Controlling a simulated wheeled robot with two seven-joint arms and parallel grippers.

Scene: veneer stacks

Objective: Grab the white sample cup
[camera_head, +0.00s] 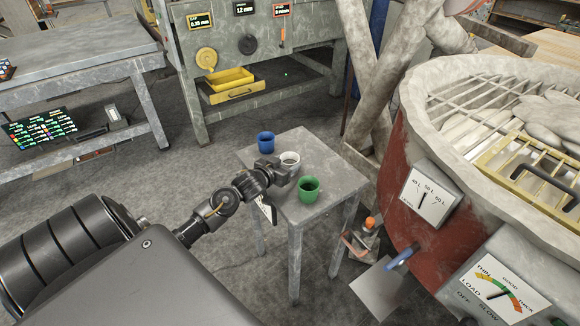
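The white sample cup (290,159) stands upright on a small grey table (333,171), between a blue cup (266,141) and a green cup (309,189). My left gripper (277,170) is at the near left side of the white cup, over the table's left edge. It covers the cup's lower left part. The fingers are dark and small in the picture, so I cannot tell whether they are open or touch the cup. My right gripper is not in view.
The blue and green cups stand close on either side. A large red vat (436,241) with a pale rim and gauges is right of the table. A grey workbench (78,54) is at the left. A yellow tray (231,79) sits in the rear cabinet. The table's right part is clear.

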